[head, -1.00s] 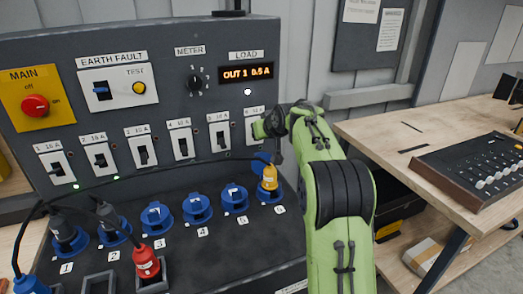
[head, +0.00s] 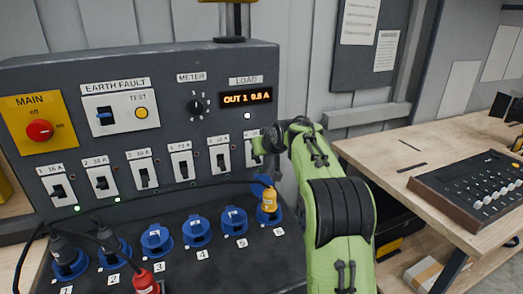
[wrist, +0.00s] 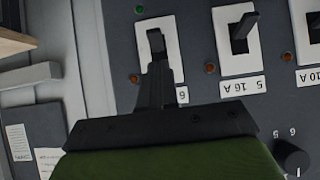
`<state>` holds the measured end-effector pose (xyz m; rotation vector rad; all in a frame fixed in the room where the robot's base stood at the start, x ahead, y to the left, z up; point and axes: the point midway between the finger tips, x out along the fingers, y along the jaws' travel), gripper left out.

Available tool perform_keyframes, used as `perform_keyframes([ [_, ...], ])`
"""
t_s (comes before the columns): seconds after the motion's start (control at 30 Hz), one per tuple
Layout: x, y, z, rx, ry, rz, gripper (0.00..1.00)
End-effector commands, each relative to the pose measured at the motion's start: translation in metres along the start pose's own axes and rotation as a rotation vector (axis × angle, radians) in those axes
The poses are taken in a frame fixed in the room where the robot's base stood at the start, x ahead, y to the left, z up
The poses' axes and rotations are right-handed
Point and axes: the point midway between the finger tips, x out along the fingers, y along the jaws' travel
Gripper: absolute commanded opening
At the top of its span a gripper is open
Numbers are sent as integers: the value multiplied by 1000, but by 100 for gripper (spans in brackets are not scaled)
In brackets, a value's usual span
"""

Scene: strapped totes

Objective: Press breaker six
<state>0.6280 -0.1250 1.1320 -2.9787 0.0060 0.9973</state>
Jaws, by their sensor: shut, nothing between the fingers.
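Breaker six (head: 249,158) is the rightmost white switch in the row on the grey panel, partly hidden behind my gripper in the head view. In the wrist view, where the labels appear upside down, its black lever (wrist: 156,39) stands in a white plate above the fingertips. My gripper (head: 257,147) is shut and empty, right in front of breaker six. In the wrist view the shut fingers (wrist: 156,72) overlap the lower part of its plate, close to the lever. I cannot tell whether they touch it.
Breaker five (wrist: 237,31) is right beside six. The display (head: 246,98) reads OUT 1 0.5 A. Blue sockets line the shelf below, with a yellow plug (head: 268,204) at socket six. A workbench (head: 400,140) stands at right.

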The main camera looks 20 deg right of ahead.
Motion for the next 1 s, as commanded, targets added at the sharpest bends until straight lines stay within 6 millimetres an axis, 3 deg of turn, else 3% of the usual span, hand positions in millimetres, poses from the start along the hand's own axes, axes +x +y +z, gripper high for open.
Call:
perform_keyframes([
  [0.13, -29, -8, -30, -3, 5, -2, 0],
  [0.5, -107, -7, -5, 0, 3, 1, 0],
  [0.67, -120, -7, -1, 0, 1, -1, 0],
  [1.0, -121, -7, -1, -1, 1, -1, 0],
])
